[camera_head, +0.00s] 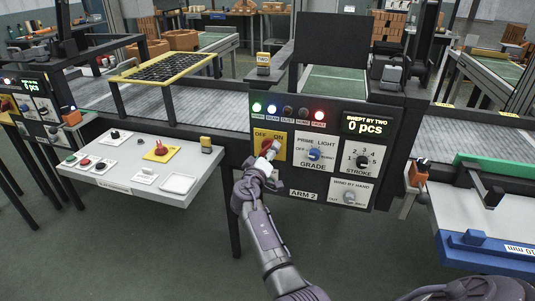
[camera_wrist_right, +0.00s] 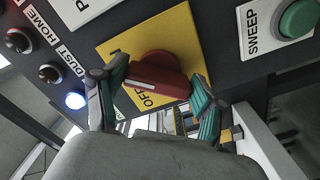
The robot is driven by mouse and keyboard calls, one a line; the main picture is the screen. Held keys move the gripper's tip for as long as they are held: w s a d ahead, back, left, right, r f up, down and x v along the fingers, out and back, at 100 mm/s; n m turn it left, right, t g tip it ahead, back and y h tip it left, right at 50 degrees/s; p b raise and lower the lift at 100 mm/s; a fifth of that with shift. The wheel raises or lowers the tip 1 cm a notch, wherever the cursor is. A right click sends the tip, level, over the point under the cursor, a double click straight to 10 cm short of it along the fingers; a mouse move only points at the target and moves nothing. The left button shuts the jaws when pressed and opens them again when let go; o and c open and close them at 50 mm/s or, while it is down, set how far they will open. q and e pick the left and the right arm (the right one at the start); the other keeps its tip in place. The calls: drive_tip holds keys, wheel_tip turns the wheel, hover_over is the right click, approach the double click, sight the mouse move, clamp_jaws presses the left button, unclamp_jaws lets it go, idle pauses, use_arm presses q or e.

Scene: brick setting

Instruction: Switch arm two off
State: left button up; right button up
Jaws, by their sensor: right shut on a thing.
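The ARM 2 panel (camera_head: 298,194) stands in the middle of the head view. Its yellow plate (camera_head: 260,135), marked OFF and ON, carries a red rotary knob (camera_head: 267,145). My right gripper (camera_head: 269,153) is at this knob, partly covering it. In the right wrist view the fingers of my right gripper (camera_wrist_right: 155,92) stand either side of the red knob (camera_wrist_right: 160,70) and grip it. OFF shows on the yellow plate (camera_wrist_right: 178,30) there; ON is not visible. Which word the knob points to I cannot tell. My left gripper is not in view.
The panel also has a PRIME LIGHT GRADE knob (camera_head: 314,154), a STROKE dial (camera_head: 362,161) and a display (camera_head: 367,124) reading 0 pcs. Green, blue and red lamps are lit along its top. A pale side console (camera_head: 130,185) stands left; a conveyor (camera_head: 200,105) runs behind.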

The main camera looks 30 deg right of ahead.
drive_tip(key=n, duration=0.6)
drive_tip(key=n+p, duration=0.1)
drive_tip(key=shift+r+n, duration=0.2)
drive_tip(key=shift+n, duration=0.2)
drive_tip(key=n+p, duration=0.2)
drive_tip(key=n, duration=0.2)
drive_tip(key=shift+r, duration=0.15)
drive_tip(key=shift+n+p, duration=1.25)
drive_tip(key=shift+n, duration=1.35)
drive_tip(key=o, duration=1.1)
drive_tip(key=shift+o, duration=0.2)
